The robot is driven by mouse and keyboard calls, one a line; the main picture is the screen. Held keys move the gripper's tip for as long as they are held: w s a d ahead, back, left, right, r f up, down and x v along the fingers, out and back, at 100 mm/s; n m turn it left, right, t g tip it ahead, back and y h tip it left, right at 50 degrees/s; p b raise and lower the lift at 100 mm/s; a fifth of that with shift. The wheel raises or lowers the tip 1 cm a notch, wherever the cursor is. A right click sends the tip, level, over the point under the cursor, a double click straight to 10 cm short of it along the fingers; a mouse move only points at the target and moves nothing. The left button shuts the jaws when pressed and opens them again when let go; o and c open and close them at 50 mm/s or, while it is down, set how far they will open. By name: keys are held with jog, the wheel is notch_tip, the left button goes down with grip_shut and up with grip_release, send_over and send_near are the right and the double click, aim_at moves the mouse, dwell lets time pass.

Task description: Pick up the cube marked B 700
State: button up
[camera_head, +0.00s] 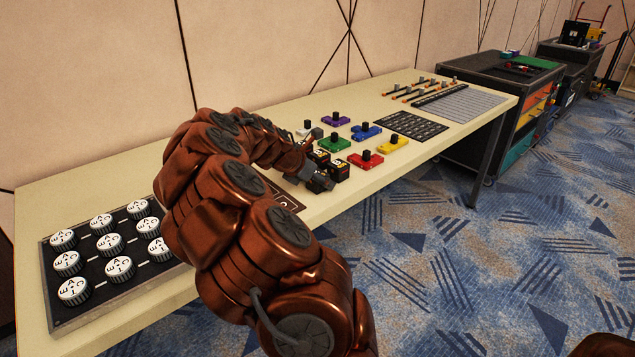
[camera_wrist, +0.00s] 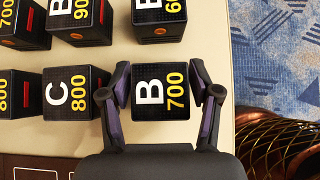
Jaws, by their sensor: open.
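The cube marked B 700 (camera_wrist: 161,92) is black with a white B and yellow 700 on its top. In the wrist view it stands on the table between the two fingers of my gripper (camera_wrist: 165,100). The fingers are open, one on each side of the cube, with a narrow gap visible at least on the right. In the head view my gripper (camera_head: 318,183) is over the cubes near the table's front edge, and my arm hides part of them. I cannot make out the B 700 cube there.
Close left of it stands a C 800 cube (camera_wrist: 70,93). Behind are a B 900 cube (camera_wrist: 80,18) and another B cube (camera_wrist: 158,18). The table's edge lies just right of the gripper. Coloured blocks, such as a red one (camera_head: 365,160), stand farther along the table (camera_head: 335,207).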

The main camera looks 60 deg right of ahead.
jog(key=c, duration=1)
jog(key=shift+o, duration=0.2)
